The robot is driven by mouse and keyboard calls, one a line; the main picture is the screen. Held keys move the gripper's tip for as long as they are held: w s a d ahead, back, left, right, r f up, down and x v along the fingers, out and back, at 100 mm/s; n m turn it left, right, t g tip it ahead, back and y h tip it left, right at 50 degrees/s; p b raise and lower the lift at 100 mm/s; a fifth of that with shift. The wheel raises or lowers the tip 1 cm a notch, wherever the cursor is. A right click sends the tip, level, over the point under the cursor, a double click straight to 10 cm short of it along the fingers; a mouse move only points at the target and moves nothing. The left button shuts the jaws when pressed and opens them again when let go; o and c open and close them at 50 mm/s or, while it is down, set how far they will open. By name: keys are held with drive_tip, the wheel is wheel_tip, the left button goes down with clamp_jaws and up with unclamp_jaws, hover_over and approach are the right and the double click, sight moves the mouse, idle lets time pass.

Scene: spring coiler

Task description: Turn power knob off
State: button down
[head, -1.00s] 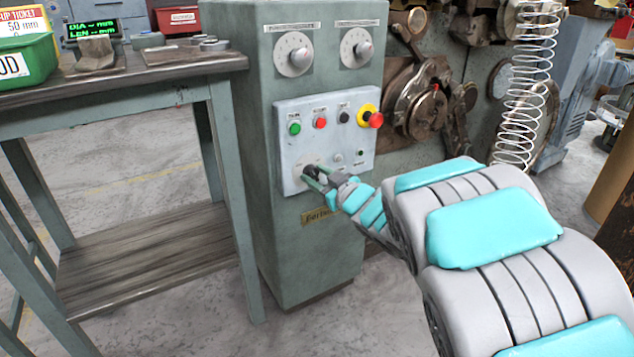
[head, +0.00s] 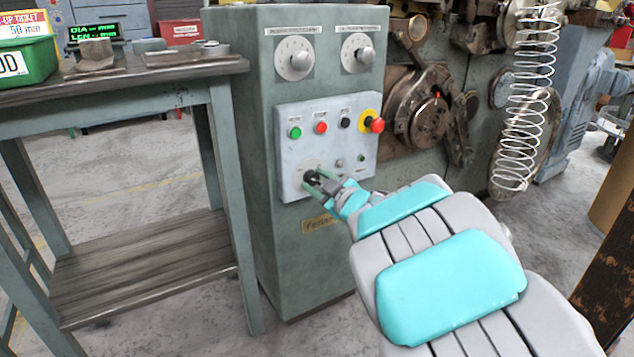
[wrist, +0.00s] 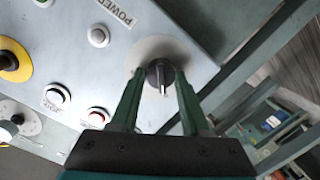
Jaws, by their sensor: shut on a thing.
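The black power knob (wrist: 160,76) sits on a pale round plate at the lower left of the grey control panel (head: 290,160). My gripper (wrist: 158,80) is shut on the knob, with one green finger against each side of it in the wrist view. In the head view, my gripper (head: 310,177) reaches the knob (head: 311,176) from the lower right, and its fingers partly hide the knob. The word POWER shows on a label (wrist: 117,12) near the knob in the wrist view.
Above the knob are a green button (head: 295,132), a red button (head: 320,127), a black button (head: 345,122) and a red emergency stop (head: 375,124) on yellow. Two dials (head: 294,60) sit higher. A wooden-topped table (head: 150,72) stands left; a coiled spring (head: 525,110) hangs right.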

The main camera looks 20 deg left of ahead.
drive_tip(key=shift+c, duration=1.9)
unclamp_jaws()
drive_tip(key=shift+s+d, duration=0.1)
drive_tip(key=shift+s+d+r, duration=0.2)
drive_tip(key=shift+s+d, duration=0.2)
drive_tip(key=shift+d, duration=0.05)
drive_tip(key=v, duration=0.6)
drive_tip(key=shift+p, duration=0.3)
drive_tip(key=shift+d+f, duration=0.1)
drive_tip(key=shift+d, duration=0.05)
